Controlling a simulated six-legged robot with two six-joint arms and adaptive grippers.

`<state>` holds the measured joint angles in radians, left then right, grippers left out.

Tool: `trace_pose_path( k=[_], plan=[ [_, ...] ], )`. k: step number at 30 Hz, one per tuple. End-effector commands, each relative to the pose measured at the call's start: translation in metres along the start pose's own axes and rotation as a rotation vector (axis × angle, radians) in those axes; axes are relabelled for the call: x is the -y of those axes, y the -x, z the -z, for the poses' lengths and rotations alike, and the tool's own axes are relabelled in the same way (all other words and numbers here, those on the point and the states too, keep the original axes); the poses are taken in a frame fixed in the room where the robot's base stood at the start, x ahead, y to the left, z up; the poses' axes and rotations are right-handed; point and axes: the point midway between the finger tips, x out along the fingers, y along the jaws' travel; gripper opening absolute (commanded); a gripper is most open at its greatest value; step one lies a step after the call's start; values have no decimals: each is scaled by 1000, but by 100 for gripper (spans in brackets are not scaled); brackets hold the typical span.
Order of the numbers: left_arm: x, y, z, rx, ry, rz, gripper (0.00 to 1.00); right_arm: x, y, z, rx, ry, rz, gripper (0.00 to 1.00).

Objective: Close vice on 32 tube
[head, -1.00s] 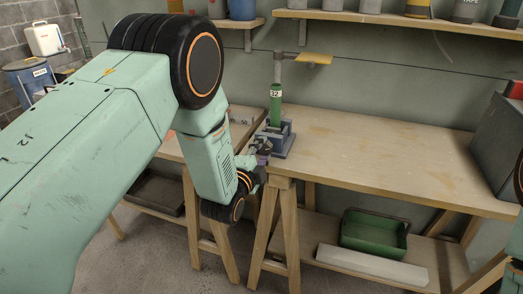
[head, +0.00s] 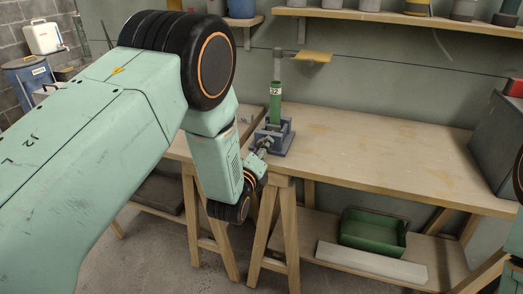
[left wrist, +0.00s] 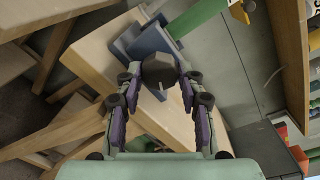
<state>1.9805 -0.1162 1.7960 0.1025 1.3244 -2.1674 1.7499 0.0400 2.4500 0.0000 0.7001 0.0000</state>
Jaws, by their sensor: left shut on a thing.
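The green tube marked 32 (head: 275,106) stands upright in the blue-grey vice (head: 284,146) at the near left corner of the bench. The tube also shows at the top of the left wrist view (left wrist: 198,14), above the blue vice body (left wrist: 150,40). My left gripper (head: 260,150) is at the near side of the vice. In the left wrist view its two purple-padded fingers (left wrist: 158,82) are shut on a dark faceted knob (left wrist: 159,69) at the vice's front. Whether the vice jaws touch the tube cannot be told. My right gripper is out of view.
The wooden bench top (head: 390,155) is clear right of the vice. A grey box (head: 500,135) stands at its right end. A yellow plate (head: 312,57) juts out behind the tube. A green bin (head: 373,235) sits on the lower shelf.

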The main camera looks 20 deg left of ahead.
Motion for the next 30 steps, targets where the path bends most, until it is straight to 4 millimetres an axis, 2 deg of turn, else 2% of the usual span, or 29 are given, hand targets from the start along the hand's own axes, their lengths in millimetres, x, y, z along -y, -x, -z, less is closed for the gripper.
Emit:
trace_pose_path(
  k=[9, 25, 26, 30],
  plan=[
    [0, 0, -1, 11, -108, -3, 7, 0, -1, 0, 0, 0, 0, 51],
    [0, 0, -1, 13, -127, -2, 7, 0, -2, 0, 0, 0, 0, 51],
    [1, 0, -1, 13, -127, -1, 41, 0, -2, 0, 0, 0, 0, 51],
    [1, 0, -1, 12, -127, -1, 53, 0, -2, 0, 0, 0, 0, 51]
  ],
)
